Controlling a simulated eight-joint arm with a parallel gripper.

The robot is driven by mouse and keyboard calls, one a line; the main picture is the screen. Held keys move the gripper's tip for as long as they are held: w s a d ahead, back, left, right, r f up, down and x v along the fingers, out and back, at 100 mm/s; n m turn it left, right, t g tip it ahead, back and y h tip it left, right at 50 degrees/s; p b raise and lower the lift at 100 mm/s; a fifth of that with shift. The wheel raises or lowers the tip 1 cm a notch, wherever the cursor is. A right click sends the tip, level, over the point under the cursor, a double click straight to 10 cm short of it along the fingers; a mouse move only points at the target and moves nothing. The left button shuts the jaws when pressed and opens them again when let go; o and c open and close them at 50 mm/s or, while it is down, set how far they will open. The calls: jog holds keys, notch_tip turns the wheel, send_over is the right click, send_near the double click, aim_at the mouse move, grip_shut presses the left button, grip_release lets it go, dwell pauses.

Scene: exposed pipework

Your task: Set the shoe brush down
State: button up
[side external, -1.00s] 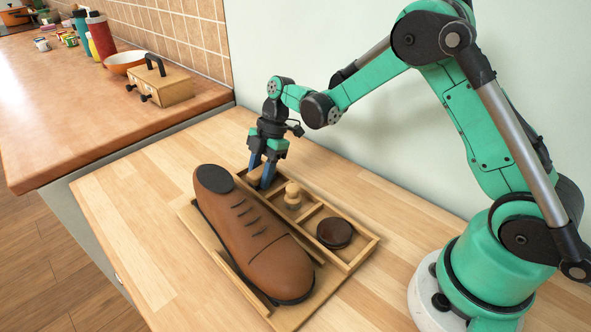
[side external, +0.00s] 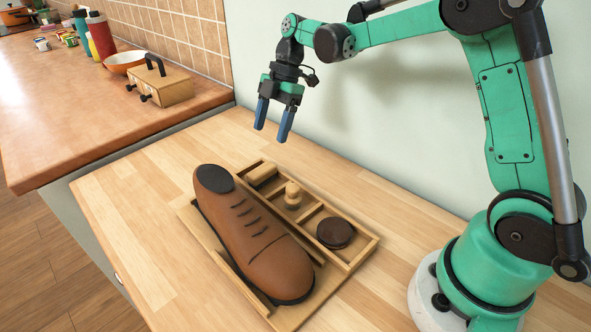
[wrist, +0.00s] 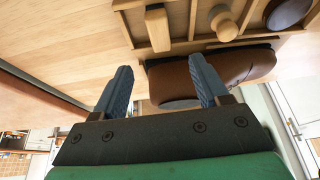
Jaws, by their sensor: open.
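The shoe brush (side external: 263,174), a pale wooden block, lies in the far compartment of the wooden tray (side external: 358,263). It also shows in the wrist view (wrist: 158,28). My gripper (side external: 271,136) is open and empty, raised above the far end of the tray and clear of the brush. In the wrist view its two blue fingers (wrist: 163,88) stand wide apart with nothing between them.
A brown shoe (side external: 250,235) rests on the wooden base beside the compartments. A wooden knobbed tool (side external: 293,195) and a dark round tin (side external: 336,233) sit in other compartments. A wooden box with a black handle (side external: 165,88) stands on the counter. The table's left side is clear.

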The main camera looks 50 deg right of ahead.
jog(key=s+a+r+m+t+h, duration=0.1)
jog(key=s+r+m+t+h, duration=0.2)
jog(key=s+m+t, duration=0.4)
jog(key=s+m+h, duration=0.1)
jog(key=s+m, duration=0.5)
jog(key=m, duration=0.5)
jog(key=shift+s+a+h, duration=0.2)
jog(key=shift+a+h, duration=0.1)
jog(key=shift+a, duration=0.05)
